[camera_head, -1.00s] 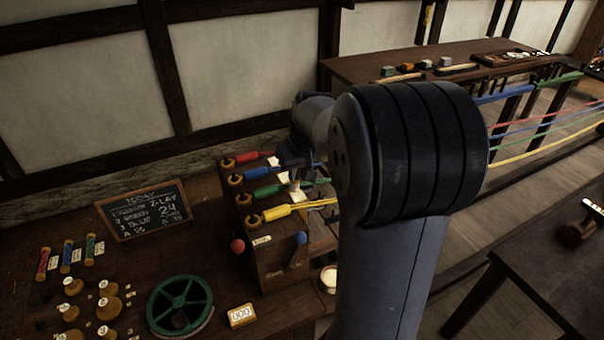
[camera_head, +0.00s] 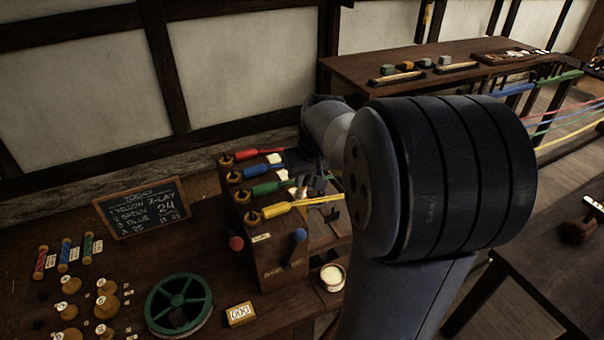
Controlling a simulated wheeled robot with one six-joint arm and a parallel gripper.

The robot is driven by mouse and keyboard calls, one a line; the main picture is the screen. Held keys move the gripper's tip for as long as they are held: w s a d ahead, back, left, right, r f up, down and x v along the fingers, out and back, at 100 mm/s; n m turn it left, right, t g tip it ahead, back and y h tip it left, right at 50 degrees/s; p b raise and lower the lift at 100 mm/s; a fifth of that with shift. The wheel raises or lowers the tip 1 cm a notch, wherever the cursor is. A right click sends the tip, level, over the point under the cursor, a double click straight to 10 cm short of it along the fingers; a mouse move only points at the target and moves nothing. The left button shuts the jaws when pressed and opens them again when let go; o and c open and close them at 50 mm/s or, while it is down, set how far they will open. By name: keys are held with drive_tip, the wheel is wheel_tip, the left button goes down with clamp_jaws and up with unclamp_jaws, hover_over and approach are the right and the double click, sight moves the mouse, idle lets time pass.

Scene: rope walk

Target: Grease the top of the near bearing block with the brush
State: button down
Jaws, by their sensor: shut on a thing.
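The wooden machine (camera_head: 270,262) on the bench carries a row of red, blue, green and yellow spindles with hooks. Small pale blocks lie along the spindles; which one is the near bearing block I cannot tell for sure. The yellow spindle (camera_head: 285,209) is the nearest. My gripper (camera_head: 318,187) is over the right part of the machine, beside the green and yellow spindles, small and dark in the picture. It is shut on the brush, which I can barely make out. A pot of pale grease (camera_head: 332,277) stands right of the machine.
My own arm blocks the middle right. A green reel (camera_head: 180,304), a number box (camera_head: 240,315), bobbins and a chalkboard (camera_head: 142,209) stand left on the bench. A back table (camera_head: 440,57) holds small blocks. Coloured strands run at the right.

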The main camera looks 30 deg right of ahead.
drive_tip(key=shift+w+p, duration=0.8)
drive_tip(key=shift+w, duration=1.4)
drive_tip(key=shift+r, duration=0.15)
drive_tip(key=shift+r+p, duration=2.3)
drive_tip(key=shift+r, duration=0.6)
drive_tip(key=shift+r, duration=0.1)
wheel_tip(320, 180, up, 3)
drive_tip(key=shift+f+p, duration=0.1)
drive_tip(key=shift+p, duration=0.8)
drive_tip(key=shift+f, duration=0.1)
